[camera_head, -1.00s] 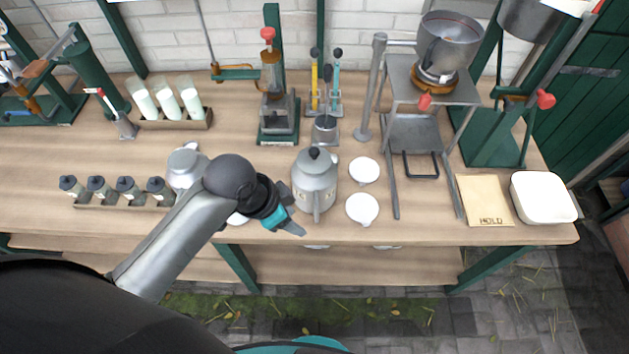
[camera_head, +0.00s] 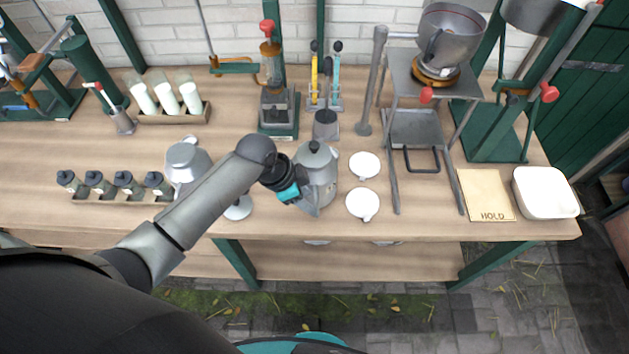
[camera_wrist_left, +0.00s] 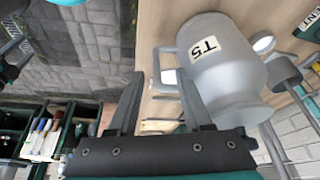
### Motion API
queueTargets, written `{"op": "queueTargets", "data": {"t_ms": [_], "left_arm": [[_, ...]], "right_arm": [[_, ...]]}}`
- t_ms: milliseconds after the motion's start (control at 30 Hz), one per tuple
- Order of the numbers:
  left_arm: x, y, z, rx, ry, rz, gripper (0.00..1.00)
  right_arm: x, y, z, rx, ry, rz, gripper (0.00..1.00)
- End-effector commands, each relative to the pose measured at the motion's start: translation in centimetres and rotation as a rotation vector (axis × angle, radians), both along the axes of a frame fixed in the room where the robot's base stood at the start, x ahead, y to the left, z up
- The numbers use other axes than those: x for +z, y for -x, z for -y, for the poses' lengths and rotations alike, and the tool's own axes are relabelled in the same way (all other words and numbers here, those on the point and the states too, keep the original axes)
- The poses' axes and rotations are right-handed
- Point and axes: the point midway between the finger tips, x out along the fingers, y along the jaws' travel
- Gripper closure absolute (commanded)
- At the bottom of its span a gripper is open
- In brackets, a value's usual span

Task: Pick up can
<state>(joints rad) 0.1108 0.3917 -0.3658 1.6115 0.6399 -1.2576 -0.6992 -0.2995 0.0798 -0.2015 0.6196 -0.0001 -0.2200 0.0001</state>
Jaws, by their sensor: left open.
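A grey metal can (camera_head: 321,168) with a dark knob on its lid stands upright near the front edge of the workbench. In the left wrist view the can (camera_wrist_left: 225,65) carries a white "T5" label and has a side handle (camera_wrist_left: 158,70). My left gripper (camera_head: 309,207) is at the can's front left side and hides part of it. In the left wrist view its open fingers (camera_wrist_left: 160,75) point toward the handle, which shows between and just beyond the tips. I cannot tell whether a finger touches the can.
Another grey can (camera_head: 183,163) stands behind my left arm. White round lids (camera_head: 362,204) lie right of the can. A metal stand (camera_head: 412,125) rises further right, with a HOLD board (camera_head: 486,192) and white tray (camera_head: 545,191) beyond. Small dark-capped bottles (camera_head: 124,182) stand left.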

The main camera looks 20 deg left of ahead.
Motion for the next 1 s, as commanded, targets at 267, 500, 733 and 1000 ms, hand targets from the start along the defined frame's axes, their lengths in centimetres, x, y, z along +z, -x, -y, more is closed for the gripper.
{"op": "queueTargets", "data": {"t_ms": [267,500,733,1000], "left_arm": [[-1.6,-0.2,0.8,0.001,0.002,-0.002,0.50],[-4.5,-0.7,1.9,0.002,0.000,-0.001,0.50],[-5.4,-0.9,2.2,0.000,-0.001,0.000,0.50],[-5.4,-0.9,2.2,0.000,-0.001,0.000,0.62]], "right_arm": [[-0.2,0.0,-0.1,-0.001,-0.002,0.001,0.32],[-0.7,0.0,-0.1,-0.001,-0.002,0.001,0.32],[-0.8,0.0,-0.1,-0.002,-0.001,0.001,0.32],[-0.8,0.0,-0.1,-0.002,-0.001,0.001,0.32]]}}
